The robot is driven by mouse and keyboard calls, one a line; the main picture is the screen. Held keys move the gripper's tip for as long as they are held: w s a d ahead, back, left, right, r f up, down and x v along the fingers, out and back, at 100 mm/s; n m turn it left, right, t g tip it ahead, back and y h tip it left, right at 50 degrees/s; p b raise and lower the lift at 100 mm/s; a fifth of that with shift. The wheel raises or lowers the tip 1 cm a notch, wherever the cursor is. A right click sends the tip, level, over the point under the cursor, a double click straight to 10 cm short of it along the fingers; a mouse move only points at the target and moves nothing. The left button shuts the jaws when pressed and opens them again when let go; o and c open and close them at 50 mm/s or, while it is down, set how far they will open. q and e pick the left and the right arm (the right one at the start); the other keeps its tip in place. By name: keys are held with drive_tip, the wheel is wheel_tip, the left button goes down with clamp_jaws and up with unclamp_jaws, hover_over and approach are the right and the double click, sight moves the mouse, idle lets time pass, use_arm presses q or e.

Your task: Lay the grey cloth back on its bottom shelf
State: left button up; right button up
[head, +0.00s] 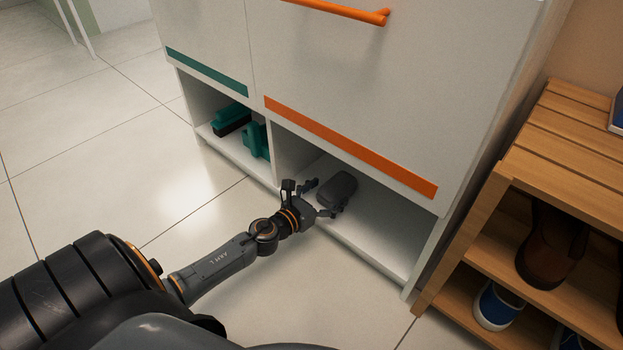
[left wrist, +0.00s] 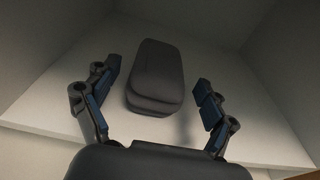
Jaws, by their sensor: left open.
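The grey cloth (head: 338,189) is a dark grey folded bundle in the right compartment of the wardrobe's bottom shelf (head: 375,236). In the left wrist view the cloth (left wrist: 157,78) lies on the pale shelf floor (left wrist: 40,105), a little beyond the fingertips. My left gripper (head: 319,199) reaches into this compartment and is open. In the left wrist view its two fingers (left wrist: 156,95) are spread wide, with the near end of the cloth between their tips and a gap on each side. My right gripper is not in view.
Green items (head: 238,124) sit in the left compartment, past a divider. The wardrobe front with an orange strip (head: 345,146) overhangs the opening. A wooden shoe rack (head: 500,215) stands close on the right. The tiled floor (head: 110,170) at left is clear.

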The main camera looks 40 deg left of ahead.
use_arm(q)
drive_tip(key=s+r, duration=0.1)
drive_tip(key=s, duration=0.7)
drive_tip(key=shift+a+p, duration=0.3)
drive_tip(key=shift+p, duration=0.05)
